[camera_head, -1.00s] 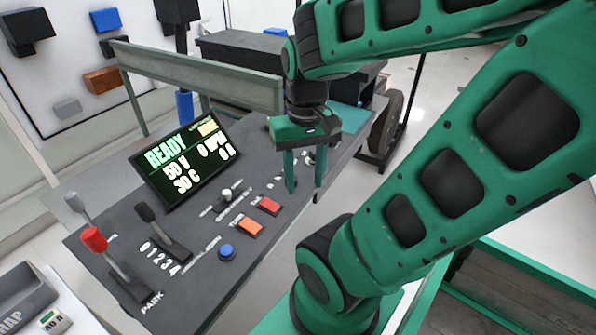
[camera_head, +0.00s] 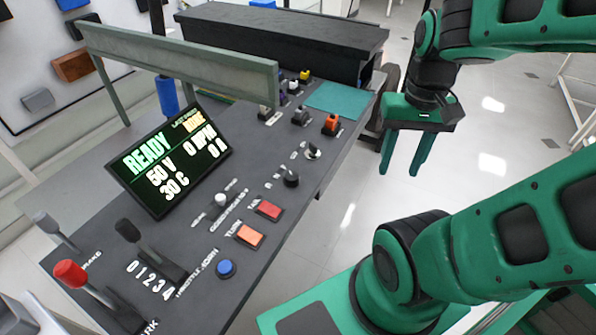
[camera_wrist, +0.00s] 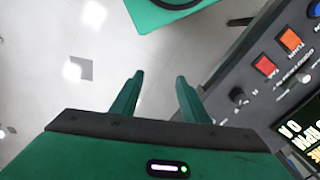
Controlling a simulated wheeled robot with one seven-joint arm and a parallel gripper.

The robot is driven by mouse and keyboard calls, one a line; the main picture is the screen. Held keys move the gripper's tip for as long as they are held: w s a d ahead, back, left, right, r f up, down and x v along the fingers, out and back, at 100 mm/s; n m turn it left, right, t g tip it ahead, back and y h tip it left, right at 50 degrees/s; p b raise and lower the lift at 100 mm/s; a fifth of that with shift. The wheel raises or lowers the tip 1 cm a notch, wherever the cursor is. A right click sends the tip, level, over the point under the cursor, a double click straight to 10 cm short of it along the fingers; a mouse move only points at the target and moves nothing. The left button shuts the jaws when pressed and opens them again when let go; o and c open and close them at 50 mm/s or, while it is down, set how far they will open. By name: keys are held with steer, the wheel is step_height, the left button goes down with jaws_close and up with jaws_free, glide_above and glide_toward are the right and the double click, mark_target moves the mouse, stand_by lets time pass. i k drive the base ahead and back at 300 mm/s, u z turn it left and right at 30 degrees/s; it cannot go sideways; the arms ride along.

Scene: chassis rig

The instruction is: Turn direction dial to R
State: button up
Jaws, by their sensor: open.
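The grey control panel (camera_head: 270,238) carries a black round knob (camera_head: 291,180) near its right edge, with small white letters around it. A silver-topped knob (camera_head: 313,151) sits just behind it. The letters are too small to tell which knob is the direction dial or where it points. A black knob (camera_wrist: 237,95) also shows right of the fingers in the wrist view. My gripper (camera_head: 401,168) is open and empty, fingers downward, beyond the panel's right edge above the floor. In the wrist view its fingers (camera_wrist: 159,77) are apart, with only floor between them.
The READY screen (camera_head: 175,160), red button (camera_head: 267,210), orange button (camera_head: 249,236), blue button (camera_head: 226,268) and red-topped lever (camera_head: 71,273) are on the panel. A rail (camera_head: 180,55) crosses its back. Free floor (camera_head: 480,165) lies to the right.

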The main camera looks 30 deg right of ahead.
mark_target(292, 178)
steer(key=u, duration=0.95)
steer(key=k, duration=1.25)
steer(key=z, duration=1)
steer(key=i, duration=1)
steer(key=u, duration=0.05)
